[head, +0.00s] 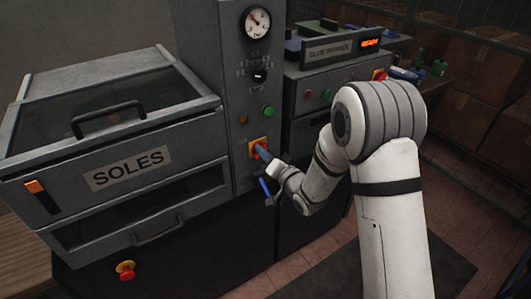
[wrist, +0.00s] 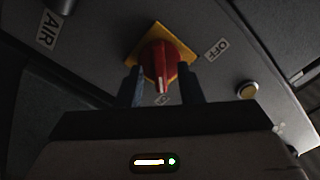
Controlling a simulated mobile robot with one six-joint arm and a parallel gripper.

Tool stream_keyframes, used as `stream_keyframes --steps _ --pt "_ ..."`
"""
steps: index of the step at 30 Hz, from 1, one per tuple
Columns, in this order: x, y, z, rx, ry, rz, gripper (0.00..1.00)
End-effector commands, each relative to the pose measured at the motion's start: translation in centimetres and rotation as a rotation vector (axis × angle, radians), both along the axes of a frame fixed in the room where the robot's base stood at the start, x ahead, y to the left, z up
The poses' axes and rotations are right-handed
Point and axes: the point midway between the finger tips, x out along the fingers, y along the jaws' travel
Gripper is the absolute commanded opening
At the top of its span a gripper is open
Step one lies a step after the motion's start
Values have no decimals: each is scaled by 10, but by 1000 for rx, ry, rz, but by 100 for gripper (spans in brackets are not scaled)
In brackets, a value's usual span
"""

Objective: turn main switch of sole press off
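The main switch of the sole press is a red handle (wrist: 158,62) on a yellow square plate (wrist: 174,34). The plate also shows in the head view (head: 254,143), on the grey column right of the SOLES press. In the wrist view the handle's white mark points down at a label mostly hidden by my gripper. The OFF label (wrist: 217,48) lies to the right of the plate. My gripper (wrist: 163,80) is open, its two dark fingers one on each side of the handle's lower end. I cannot tell whether either finger touches it.
A gauge (head: 257,22), a black selector knob (head: 259,76) and a green button (head: 268,111) sit above the switch. A red emergency button (head: 126,270) is at lower left. The glue machine (head: 330,50) with a READY display stands to the right.

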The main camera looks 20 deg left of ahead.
Motion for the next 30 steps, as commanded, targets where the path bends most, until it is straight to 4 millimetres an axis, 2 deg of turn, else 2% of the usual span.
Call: stream_keyframes --steps 8,20,30 --pt "1 1 0 0 0 0 32" --pt "0 1 0 -1 0 1 0" --pt "0 2 -1 -10 -12 1 0"
